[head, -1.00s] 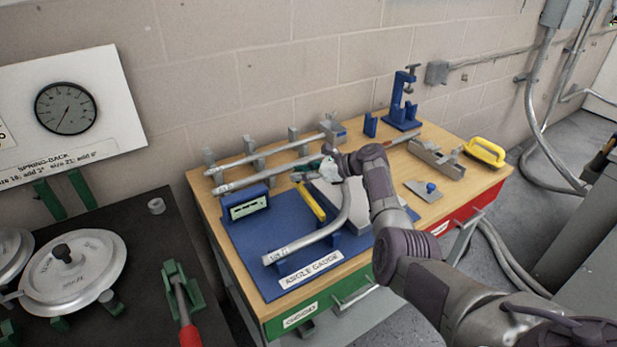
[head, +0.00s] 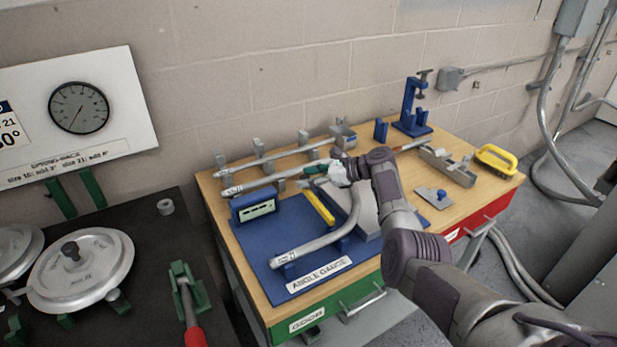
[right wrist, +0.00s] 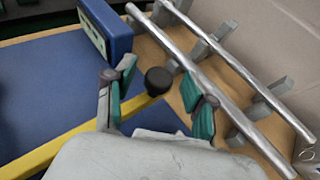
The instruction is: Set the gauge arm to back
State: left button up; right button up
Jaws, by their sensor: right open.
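The gauge arm is a yellow bar (head: 319,206) on the blue angle gauge board (head: 255,248), labelled "ANGLE GAUGE". In the right wrist view the yellow bar (right wrist: 60,150) runs up to a black knob (right wrist: 158,80) at its far end. My right gripper (head: 312,171) is open above that end. In the right wrist view the right gripper (right wrist: 165,88) has its green-padded fingers on either side of the knob, with gaps showing. A bent pipe (head: 325,238) lies on the board, partly hidden by my right arm. My left gripper is not in view.
Straight pipes (head: 280,163) lie on grey supports behind the board. A blue display box (head: 253,204) stands at the board's left. A blue clamp (head: 412,108), a grey vise (head: 447,165) and a yellow-handled tool (head: 497,160) are to the right. A pipe bender (head: 80,268) stands left.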

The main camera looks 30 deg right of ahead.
jog(key=v, duration=1.2)
dwell(0.3)
